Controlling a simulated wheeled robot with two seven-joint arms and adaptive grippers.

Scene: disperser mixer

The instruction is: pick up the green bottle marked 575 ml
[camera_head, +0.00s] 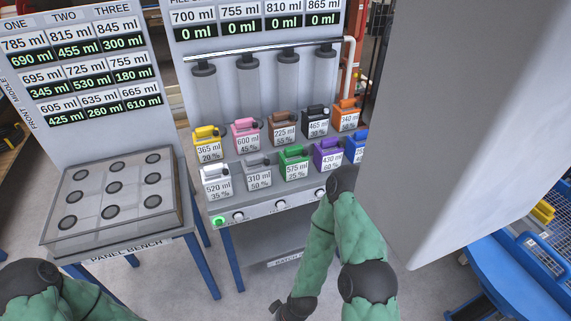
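The green bottle marked 575 ml, 25 % (293,163) stands upright in the front row on the bench shelf. It is between the grey bottle marked 310 ml (259,174) and the purple bottle marked 430 ml (327,154). My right arm rises in front of the bench just below and right of the green bottle, then bends down. It does not touch the bottle in this view. Its black wrist part shows at the bottom edge, but no gripper fingers show. My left arm shows only at the bottom left corner, with its gripper out of view.
A white bottle (216,182) and a partly hidden blue bottle (361,146) end the front row. Yellow (208,145), pink (246,135), brown (283,128), black (316,121) and orange (346,115) bottles stand behind. A large grey panel (470,110) blocks the right side.

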